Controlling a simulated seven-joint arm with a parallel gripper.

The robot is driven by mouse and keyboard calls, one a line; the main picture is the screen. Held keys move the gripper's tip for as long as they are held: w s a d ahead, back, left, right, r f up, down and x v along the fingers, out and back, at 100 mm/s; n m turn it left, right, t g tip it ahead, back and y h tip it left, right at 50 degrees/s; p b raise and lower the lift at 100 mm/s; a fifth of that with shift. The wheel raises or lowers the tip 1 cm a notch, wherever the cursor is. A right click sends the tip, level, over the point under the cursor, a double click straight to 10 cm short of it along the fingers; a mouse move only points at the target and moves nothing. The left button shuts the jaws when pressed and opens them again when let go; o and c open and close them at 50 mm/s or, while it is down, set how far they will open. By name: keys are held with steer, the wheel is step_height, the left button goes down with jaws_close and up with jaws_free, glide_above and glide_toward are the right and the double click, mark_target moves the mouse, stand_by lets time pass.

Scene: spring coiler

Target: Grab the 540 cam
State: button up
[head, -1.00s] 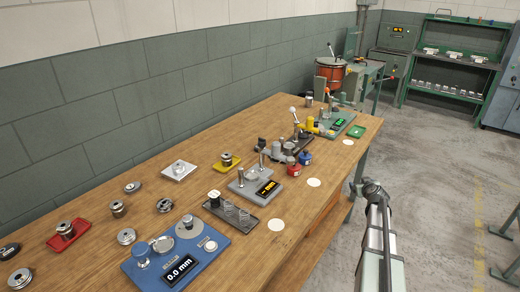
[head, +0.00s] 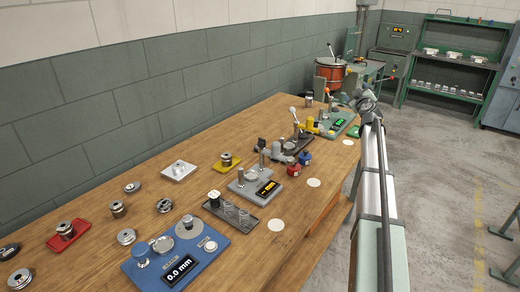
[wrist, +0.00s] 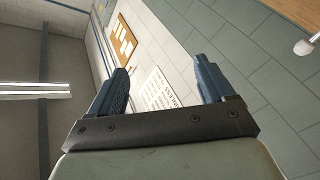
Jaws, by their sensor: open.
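Several round metal parts that could be cams lie on the left of the wooden bench: a flat disc (head: 126,236), a stepped one (head: 118,209), a disc (head: 164,205), a small disc (head: 132,187) and one in front (head: 20,278). Another sits on a red tray (head: 68,230). No marking is legible, so I cannot tell which is the 540 cam. My gripper (wrist: 160,75) is open and empty in the wrist view, facing the wall. In the head view my arm's end is raised beyond the bench's right edge, far from these parts.
A blue gauge plate (head: 174,262) reading 0.0 mm lies at the front. A grey scale plate (head: 263,190), a yellow tray (head: 226,164), a lever machine (head: 285,148) and a green device (head: 338,122) stand along the bench.

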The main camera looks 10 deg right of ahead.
steer(key=w+a+f+n+g+y, duration=0.2)
steer(key=w+a+n+y, duration=0.3)
steer(key=a, duration=0.6)
steer(key=n+g+h, duration=0.4)
steer(key=n+g, duration=0.8)
steer(key=n, duration=0.5)
glide_above(256, 148)
step_height(256, 148, down, 18)
steer(key=shift+d+f, duration=0.1)
steer(key=shift+f, duration=0.1)
steer(key=shift+s+x, duration=0.15)
steer(key=shift+x, duration=1.15)
steer(key=shift+s+x, duration=0.15)
steer(key=shift+x, duration=1.15)
steer(key=shift+f, duration=0.1)
steer(key=shift+c, duration=0.4)
steer(key=c, duration=1.3)
